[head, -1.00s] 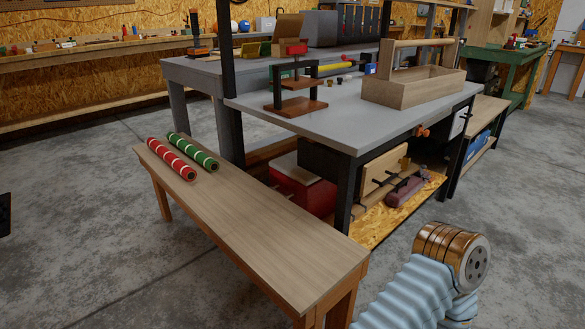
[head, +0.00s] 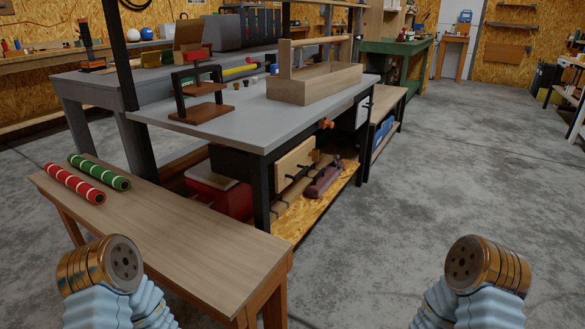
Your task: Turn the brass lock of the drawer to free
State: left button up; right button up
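I cannot make out a brass lock in the head view. No drawer is clear either; a small pale box-like front (head: 363,113) sits under the right end of the grey workbench (head: 225,128), too small to tell what it is. An orange knob (head: 326,124) sticks out from that bench's front edge. Links of both my arms show at the bottom left and bottom right, but neither gripper is in view.
A low plank bench (head: 185,225) stands at left front, with a red roll (head: 75,184) and a green roll (head: 99,172) on it. A wooden tote (head: 315,84) and a small press-like stand (head: 200,95) stand on the workbench. Concrete floor is clear at right.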

aim_at(314, 155)
jog(key=l+u, duration=0.1)
jog(key=u, duration=0.4)
jog(key=i+l+u, duration=0.25)
jog(key=l, duration=0.2)
jog(key=l+u, duration=0.25)
jog(key=l, duration=0.2)
jog(key=i+l+u, duration=0.1)
jog(key=l+u, duration=0.15)
jog(key=l, duration=0.3)
